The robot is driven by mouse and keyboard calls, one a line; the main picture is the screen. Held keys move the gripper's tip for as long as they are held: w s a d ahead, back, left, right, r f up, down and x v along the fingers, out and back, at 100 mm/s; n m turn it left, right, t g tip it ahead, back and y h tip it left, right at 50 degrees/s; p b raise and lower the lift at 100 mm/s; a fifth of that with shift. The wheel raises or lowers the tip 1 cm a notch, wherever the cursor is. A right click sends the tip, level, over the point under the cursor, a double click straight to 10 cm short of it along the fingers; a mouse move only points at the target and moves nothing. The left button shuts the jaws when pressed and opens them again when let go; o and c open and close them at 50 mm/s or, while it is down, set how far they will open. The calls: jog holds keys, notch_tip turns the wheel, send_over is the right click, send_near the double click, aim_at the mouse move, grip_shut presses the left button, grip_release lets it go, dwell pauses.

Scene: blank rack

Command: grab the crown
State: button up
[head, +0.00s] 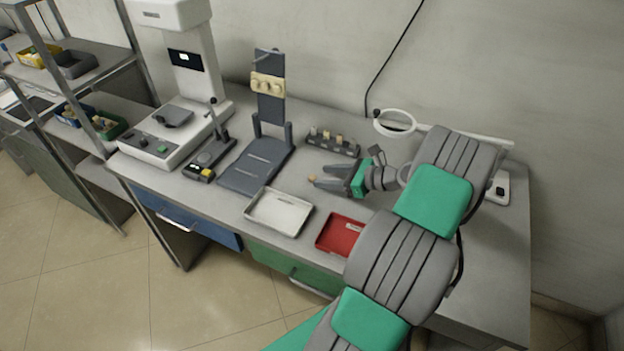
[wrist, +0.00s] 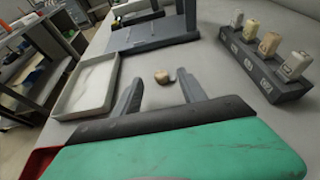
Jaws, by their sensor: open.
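A small crown (wrist: 162,77), cream and tan with a darker side, lies on the grey bench top in the wrist view. It also shows in the head view as a small tan spot (head: 312,178) by the fingertips. My gripper (head: 320,175) is open and empty, low over the bench. In the wrist view its two dark fingers (wrist: 159,83) point toward the crown, which appears in the gap just beyond their tips. I cannot tell whether either finger touches it.
A dark rack of several tooth-like blanks (head: 333,146) stands behind my gripper. A white tray (head: 279,213) and a red tray (head: 340,234) lie at the front. A grey stand (head: 257,164) is to the left. A ring lamp (head: 395,122) is behind.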

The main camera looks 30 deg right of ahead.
aim_at(313, 176)
jog(key=x, duration=0.3)
jog(key=shift+w+a+f, duration=0.15)
jog(key=shift+w+f, duration=0.05)
jog(key=shift+w, duration=0.05)
grip_shut()
dwell(0.3)
